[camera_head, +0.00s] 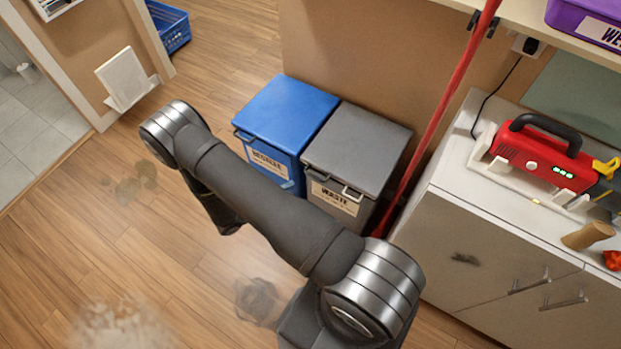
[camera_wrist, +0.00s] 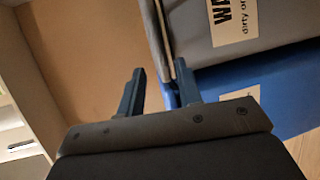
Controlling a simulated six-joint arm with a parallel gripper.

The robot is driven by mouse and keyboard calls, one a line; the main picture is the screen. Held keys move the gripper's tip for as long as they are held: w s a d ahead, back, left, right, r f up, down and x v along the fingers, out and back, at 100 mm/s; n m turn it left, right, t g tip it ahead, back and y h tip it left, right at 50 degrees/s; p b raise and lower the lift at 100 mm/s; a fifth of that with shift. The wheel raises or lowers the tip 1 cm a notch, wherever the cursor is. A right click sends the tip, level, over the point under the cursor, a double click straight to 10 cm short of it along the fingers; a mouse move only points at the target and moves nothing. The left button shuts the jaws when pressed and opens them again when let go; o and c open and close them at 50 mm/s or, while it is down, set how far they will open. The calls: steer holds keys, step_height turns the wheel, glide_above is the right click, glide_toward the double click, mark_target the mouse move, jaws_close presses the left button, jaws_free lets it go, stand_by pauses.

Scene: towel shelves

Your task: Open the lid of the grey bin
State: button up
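The grey bin (camera_head: 330,200) stands against the wall with its flat lid (camera_head: 357,148) lying shut. It has a handle at the front and a white WASTE label. In the wrist view, the grey bin (camera_wrist: 200,30) fills the upper right, with part of its label and its lid edge showing. My gripper (camera_wrist: 158,66) is open, its two dark fingers apart. The right fingertip is close to the grey bin's edge; I cannot tell whether they touch. No object shows between the fingers. In the head view the gripper is hidden behind my arm.
A blue bin (camera_head: 287,115) stands directly left of the grey one. A red pole (camera_head: 440,115) leans close to the grey bin's right side, beside a white cabinet (camera_head: 480,250). Open wooden floor (camera_head: 110,235) lies to the left.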

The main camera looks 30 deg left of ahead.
steer(key=x, duration=0.9)
steer(key=shift+w+d, duration=0.2)
steer(key=shift+w, duration=0.15)
steer(key=shift+f, duration=0.1)
jaws_close()
